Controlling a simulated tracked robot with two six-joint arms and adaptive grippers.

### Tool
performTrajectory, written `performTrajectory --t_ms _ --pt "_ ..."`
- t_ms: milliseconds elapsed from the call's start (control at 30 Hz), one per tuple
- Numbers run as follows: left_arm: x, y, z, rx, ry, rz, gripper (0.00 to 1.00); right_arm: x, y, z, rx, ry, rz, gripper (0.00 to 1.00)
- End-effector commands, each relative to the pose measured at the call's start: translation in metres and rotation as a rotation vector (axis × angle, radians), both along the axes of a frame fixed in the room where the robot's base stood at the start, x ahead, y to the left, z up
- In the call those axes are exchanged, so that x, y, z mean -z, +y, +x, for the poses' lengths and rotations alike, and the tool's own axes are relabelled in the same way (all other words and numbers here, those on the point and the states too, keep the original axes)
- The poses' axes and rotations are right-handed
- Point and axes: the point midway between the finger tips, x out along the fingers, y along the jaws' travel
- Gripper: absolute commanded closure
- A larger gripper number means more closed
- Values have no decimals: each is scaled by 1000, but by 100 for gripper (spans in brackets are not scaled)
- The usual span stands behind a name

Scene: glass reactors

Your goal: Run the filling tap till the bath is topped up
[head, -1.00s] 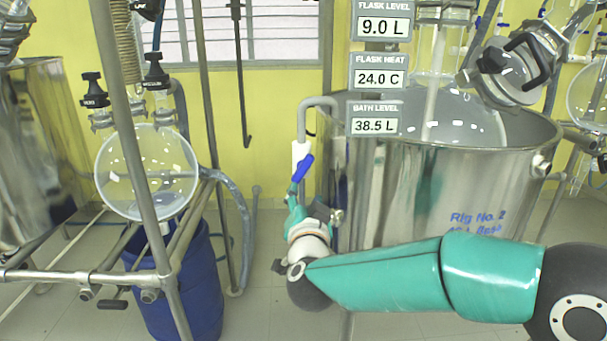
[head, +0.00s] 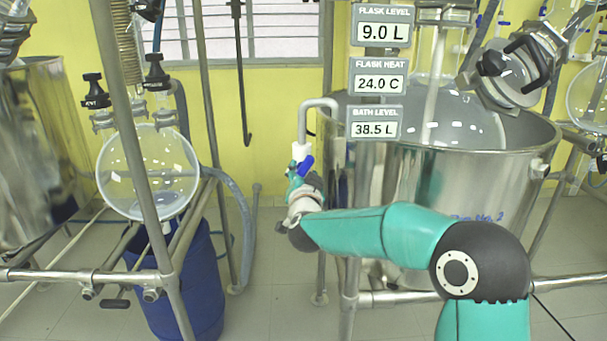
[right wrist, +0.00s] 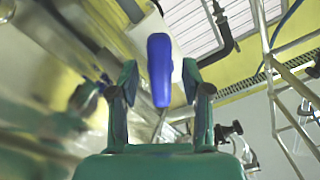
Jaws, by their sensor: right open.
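The filling tap's blue lever (head: 307,166) sits on a white fitting (head: 301,151) below a bent grey pipe, left of the bath. The bath (head: 465,195) is a large steel vessel. Its display (head: 375,123) reads 38.5 L. My right gripper (head: 297,180) is at the tap, just below and beside the lever, and partly hides it. In the right wrist view the blue lever (right wrist: 160,70) stands between the two green fingers of my right gripper (right wrist: 160,85), with visible gaps at both sides. The gripper is open. My left gripper is not in view.
A round glass flask (head: 148,172) hangs over a blue drum (head: 178,285) at the left, behind a metal frame (head: 80,275). Further displays read flask level 9.0 L and flask heat 24.0 C.

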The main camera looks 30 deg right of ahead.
Motion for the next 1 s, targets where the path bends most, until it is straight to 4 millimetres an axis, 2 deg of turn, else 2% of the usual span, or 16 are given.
performTrajectory --t_ms 33,300,333,667,1000 --pt "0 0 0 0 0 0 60 0 0 0 0 0 0 52" --pt "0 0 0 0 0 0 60 0 0 -1 1 0 0 97" --pt "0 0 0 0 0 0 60 0 0 -1 1 0 0 100" --pt "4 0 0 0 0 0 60 0 -1 -1 2 -14 19 100" --pt "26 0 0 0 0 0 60 3 -1 -1 4 -105 163 100"
